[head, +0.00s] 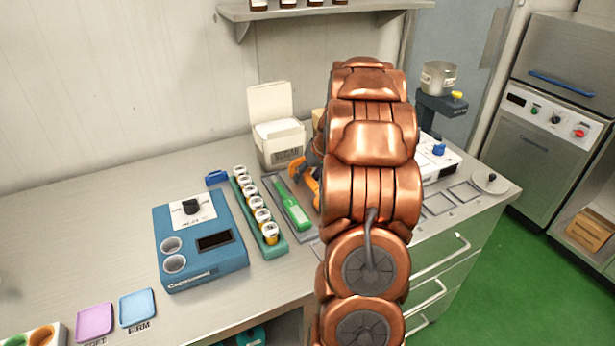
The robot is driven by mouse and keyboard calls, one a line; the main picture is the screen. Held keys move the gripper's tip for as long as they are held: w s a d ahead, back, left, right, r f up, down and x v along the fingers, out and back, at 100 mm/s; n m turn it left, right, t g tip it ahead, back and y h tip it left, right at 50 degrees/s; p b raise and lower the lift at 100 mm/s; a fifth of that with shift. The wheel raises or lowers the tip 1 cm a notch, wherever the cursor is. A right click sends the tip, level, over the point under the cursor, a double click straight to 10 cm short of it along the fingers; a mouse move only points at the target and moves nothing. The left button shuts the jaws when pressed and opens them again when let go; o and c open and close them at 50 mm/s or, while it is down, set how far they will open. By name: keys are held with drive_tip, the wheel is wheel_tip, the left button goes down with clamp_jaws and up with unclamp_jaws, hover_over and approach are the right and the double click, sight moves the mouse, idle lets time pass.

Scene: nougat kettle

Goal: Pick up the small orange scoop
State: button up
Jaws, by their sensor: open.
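My copper arm stands across the middle of the head view. My gripper (305,182) is partly hidden behind it, with a dark body and orange finger-like parts showing at its left edge. It is open, low over or beside the grey tray (273,190), just right of the green handled tool (292,206). I cannot make out a small orange scoop apart from these orange parts. It may be hidden behind my arm or gripper. I see nothing held, though the space between the fingers is not clearly visible.
An open white sugar box (278,144) stands behind the tray. A green rack of small jars (274,248) and a blue device (233,262) stand to the left. A pot (438,78) is on a stand at the right. The bench's back left is clear.

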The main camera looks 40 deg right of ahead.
drive_tip(key=shift+w+f, duration=0.25)
drive_tip(key=shift+f, duration=0.3)
clamp_jaws()
